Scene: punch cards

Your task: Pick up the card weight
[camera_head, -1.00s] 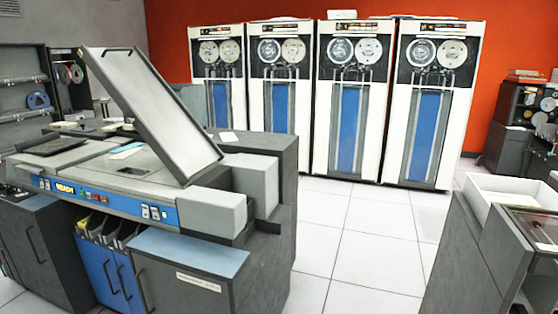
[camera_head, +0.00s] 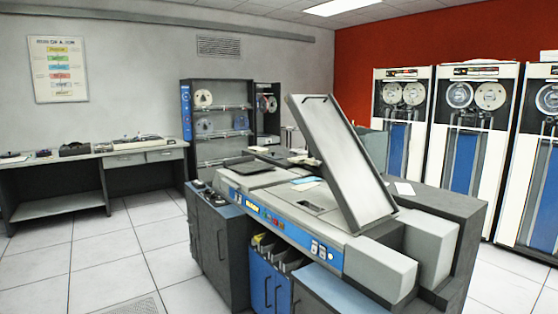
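The card machine (camera_head: 280,213) stands in the middle of the view, grey with a blue control strip along its front edge. A tilted metal tray (camera_head: 346,165) rises from its right part. A dark flat piece (camera_head: 247,166) lies on its top at the left; I cannot tell whether it is the card weight. A light card-like piece (camera_head: 305,183) lies near the tray's foot. Neither of my grippers is in view.
A grey desk (camera_head: 100,158) with small objects stands along the left wall. A tape shelf (camera_head: 217,128) stands behind the machine. Tape cabinets (camera_head: 465,140) stand at the right against a red wall. The tiled floor (camera_head: 110,255) at the left is clear.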

